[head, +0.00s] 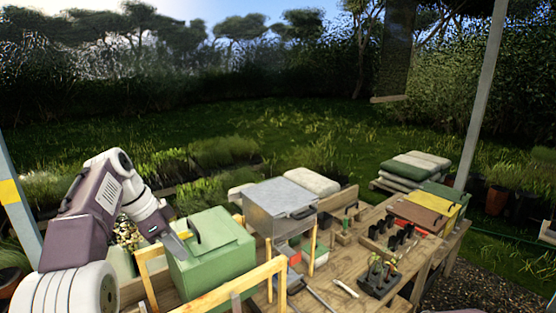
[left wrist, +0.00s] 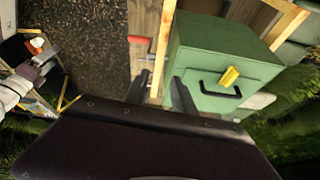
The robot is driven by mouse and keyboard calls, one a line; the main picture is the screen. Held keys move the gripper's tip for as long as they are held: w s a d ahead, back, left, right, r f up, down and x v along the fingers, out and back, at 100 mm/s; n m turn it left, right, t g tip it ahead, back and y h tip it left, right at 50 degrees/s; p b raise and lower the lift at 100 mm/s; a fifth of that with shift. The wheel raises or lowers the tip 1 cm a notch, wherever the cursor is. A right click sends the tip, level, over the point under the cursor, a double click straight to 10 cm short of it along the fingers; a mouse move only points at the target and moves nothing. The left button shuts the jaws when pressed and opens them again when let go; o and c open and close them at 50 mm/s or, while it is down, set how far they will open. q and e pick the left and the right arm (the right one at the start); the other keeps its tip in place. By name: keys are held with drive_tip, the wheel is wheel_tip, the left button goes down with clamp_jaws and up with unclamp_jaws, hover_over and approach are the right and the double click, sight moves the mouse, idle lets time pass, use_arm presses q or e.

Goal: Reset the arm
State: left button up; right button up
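My left gripper (head: 180,246) comes in from the left in the head view, low beside the green box (head: 212,262). The green box (left wrist: 205,60) is just beyond and right of the fingers there, with a black handle and a yellow piece (left wrist: 229,76) at the handle. I cannot tell whether a finger touches the box. My right gripper does not show in the head view, and I cannot make it out in the left wrist view.
Wooden rails (head: 232,290) frame the green box. A grey metal box (head: 280,205) stands to its right. Black holders (head: 402,238), a seedling tray (head: 380,278) and a yellow-topped stack (head: 432,205) occupy the wooden bench further right. Grass (head: 300,140) lies behind.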

use_arm(q)
drive_tip(key=s+d+f+n+g+b, duration=0.1)
drive_tip(key=s+d+f+b, duration=0.3)
drive_tip(key=f, duration=0.6)
drive_tip(key=s+d+f+g+y+b, duration=0.15)
drive_tip(key=s+f+b, duration=0.25)
drive_tip(key=f+b, duration=0.4)
drive_tip(key=s+d+f+n+g+b, duration=0.1)
drive_tip(key=s+d+f+b, duration=0.35)
drive_tip(key=f, duration=0.65)
drive_tip(key=s+a+f+n+t+y, duration=0.1)
drive_tip(key=s+f+n, duration=0.3)
drive_tip(key=f, duration=0.3)
drive_tip(key=s+a+f+n+t+y+b, duration=0.1)
drive_tip(key=s+a+f+n, duration=0.1)
drive_tip(key=s+f+n, duration=0.2)
wheel_tip(320, 180, down, 3)
drive_tip(key=shift+s+a+r+n, duration=0.15)
drive_tip(key=shift+s+n, duration=0.15)
drive_tip(key=shift+n, duration=0.5)
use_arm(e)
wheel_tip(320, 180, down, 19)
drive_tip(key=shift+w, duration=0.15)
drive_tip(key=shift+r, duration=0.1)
